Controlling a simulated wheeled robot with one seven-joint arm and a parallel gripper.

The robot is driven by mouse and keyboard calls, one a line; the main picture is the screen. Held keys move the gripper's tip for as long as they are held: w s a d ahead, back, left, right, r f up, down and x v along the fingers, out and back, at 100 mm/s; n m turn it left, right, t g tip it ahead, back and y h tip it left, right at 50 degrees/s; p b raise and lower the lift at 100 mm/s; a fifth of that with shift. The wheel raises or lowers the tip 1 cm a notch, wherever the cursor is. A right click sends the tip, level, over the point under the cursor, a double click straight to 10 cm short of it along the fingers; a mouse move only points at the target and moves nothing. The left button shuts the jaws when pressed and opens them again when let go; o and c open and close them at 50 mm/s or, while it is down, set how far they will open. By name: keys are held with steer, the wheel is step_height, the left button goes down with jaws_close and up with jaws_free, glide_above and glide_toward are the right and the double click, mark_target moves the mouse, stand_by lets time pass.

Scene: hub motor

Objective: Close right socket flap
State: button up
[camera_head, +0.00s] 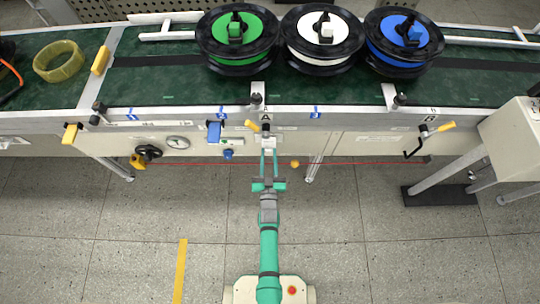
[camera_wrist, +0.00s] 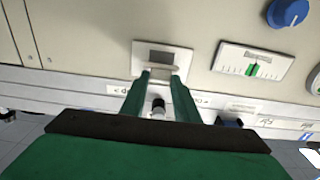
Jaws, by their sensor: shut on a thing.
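The right socket (camera_wrist: 163,52) is a pale plate on the beige front panel, with a dark grey rectangular opening. In the wrist view its light flap (camera_wrist: 161,71) stands out from the plate at the opening's lower edge. My gripper (camera_wrist: 162,77) has its two green fingers at either side of this flap, shut on it. In the head view my gripper (camera_head: 268,152) reaches the panel just below the conveyor edge. The socket shows there as a small white patch (camera_head: 268,143), and its flap is too small to make out.
A gauge plate (camera_wrist: 252,63) with a green mark and a blue knob (camera_wrist: 288,12) sit beside the socket. A conveyor (camera_head: 165,88) carrying green, white and blue spools runs above. A red cord (camera_head: 370,162) runs below the panel. The floor in front is mostly clear.

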steer(key=f+t, duration=0.1)
steer(key=t, duration=0.1)
steer(key=w+f+t, duration=0.1)
steer(key=f, duration=0.1)
steer(key=shift+w+t, duration=0.15)
steer(key=shift+t, duration=0.25)
stand_by(0.4)
steer(key=shift+d, duration=0.15)
steer(key=o, duration=1)
steer(key=shift+r, duration=0.1)
steer(key=shift+o, duration=0.2)
steer(key=shift+a, duration=0.2)
steer(key=shift+s, duration=0.25)
steer(key=v, duration=1)
steer(key=shift+s+f, duration=0.15)
steer(key=shift+f, duration=0.1)
